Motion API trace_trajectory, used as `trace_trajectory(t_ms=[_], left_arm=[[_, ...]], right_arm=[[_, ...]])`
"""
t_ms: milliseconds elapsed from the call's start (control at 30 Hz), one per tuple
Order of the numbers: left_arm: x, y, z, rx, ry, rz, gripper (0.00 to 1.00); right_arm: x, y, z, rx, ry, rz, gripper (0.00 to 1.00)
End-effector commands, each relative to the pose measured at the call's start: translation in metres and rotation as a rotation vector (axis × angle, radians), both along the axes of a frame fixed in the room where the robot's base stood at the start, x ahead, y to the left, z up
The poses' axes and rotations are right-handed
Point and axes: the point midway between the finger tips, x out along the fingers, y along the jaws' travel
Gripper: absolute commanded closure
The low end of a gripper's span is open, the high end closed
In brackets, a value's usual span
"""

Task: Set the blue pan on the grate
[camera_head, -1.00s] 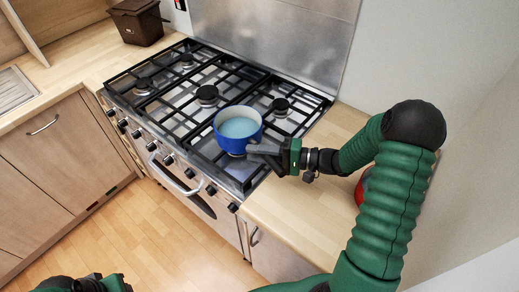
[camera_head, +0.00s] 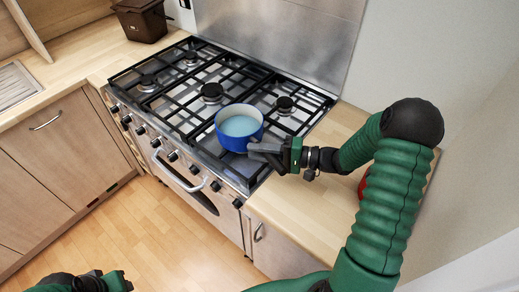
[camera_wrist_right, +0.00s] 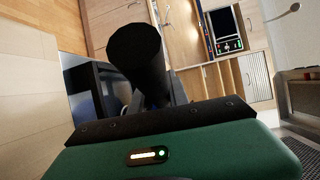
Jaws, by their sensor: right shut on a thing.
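The blue pan (camera_head: 228,140), with a pale blue inside, is upright at the front right of the cooker's black grate (camera_head: 182,118) in the head view. Whether its base touches the bars or hovers just above them cannot be told. My right gripper (camera_head: 256,150) is shut on the pan at its right side, where the handle is mostly hidden by the jaws. In the right wrist view a dark rounded shape (camera_wrist_right: 135,55) sticks up past the green gripper body. My left gripper (camera_head: 112,282) shows only partly at the bottom left, away from the cooker; its jaws are unclear.
Black burners (camera_head: 212,92) sit under the grate. A steel backsplash (camera_head: 290,40) stands behind. Wooden counter (camera_head: 300,215) lies right of the cooker, with a red object (camera_head: 362,188) partly behind my arm. A brown bin (camera_head: 141,20) stands at the back left.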

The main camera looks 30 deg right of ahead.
Motion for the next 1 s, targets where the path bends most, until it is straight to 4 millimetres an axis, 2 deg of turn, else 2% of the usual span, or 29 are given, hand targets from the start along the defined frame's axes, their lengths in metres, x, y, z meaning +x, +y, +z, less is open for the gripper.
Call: trace_trajectory(t_ms=[900,933,1000], left_arm=[[0.0000,0.0000,0.0074,0.000,0.000,0.000,0.64],[0.0000,0.0000,0.0074,0.000,0.000,0.000,0.64],[0.0000,-0.0001,0.0074,0.000,0.000,0.000,0.64]], right_arm=[[0.0004,-0.0023,-0.0002,0.002,-0.006,0.001,1.00],[0.0004,-0.0023,-0.0002,0.002,-0.006,0.000,0.76],[0.0004,-0.0024,-0.0004,0.002,-0.006,0.000,0.67]])
